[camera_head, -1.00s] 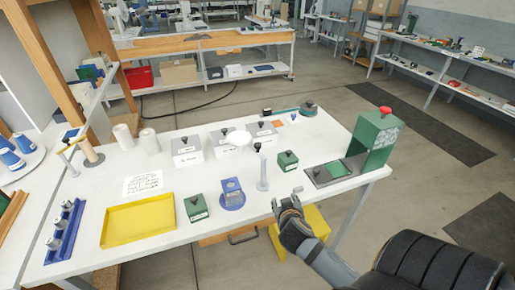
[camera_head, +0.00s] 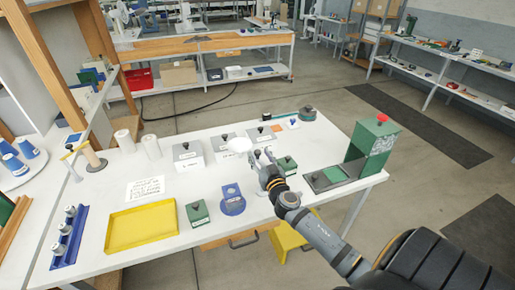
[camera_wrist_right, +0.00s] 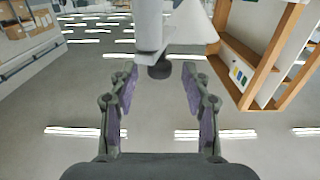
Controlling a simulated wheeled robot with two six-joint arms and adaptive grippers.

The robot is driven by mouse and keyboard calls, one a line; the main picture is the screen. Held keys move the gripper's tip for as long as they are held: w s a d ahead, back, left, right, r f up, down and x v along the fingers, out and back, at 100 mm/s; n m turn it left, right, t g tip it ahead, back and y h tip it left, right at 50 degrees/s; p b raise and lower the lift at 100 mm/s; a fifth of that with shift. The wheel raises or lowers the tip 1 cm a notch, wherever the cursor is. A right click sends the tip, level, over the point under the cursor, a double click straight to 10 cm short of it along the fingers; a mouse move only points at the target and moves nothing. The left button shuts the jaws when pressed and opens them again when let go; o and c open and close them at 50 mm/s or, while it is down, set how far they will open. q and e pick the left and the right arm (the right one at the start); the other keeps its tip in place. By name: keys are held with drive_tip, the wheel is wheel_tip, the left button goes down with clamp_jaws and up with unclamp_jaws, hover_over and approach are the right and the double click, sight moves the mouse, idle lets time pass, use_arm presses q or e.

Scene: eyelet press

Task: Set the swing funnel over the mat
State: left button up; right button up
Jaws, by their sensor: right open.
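The swing funnel is a white cone (camera_head: 238,144) on an arm from an upright post, above the table's middle. In the right wrist view the cone (camera_wrist_right: 196,22) is at the top, beside a pale upright part with a black knob (camera_wrist_right: 158,71). My right gripper (camera_head: 262,155) is at the post; in the wrist view its open fingers (camera_wrist_right: 160,88) stand either side of the knob, with gaps. My arm hides most of the post in the head view. My left gripper is out of view.
A yellow stool (camera_head: 287,238) stands below the table edge.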

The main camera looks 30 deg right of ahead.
drive_tip(key=shift+x, duration=1.3)
clamp_jaws()
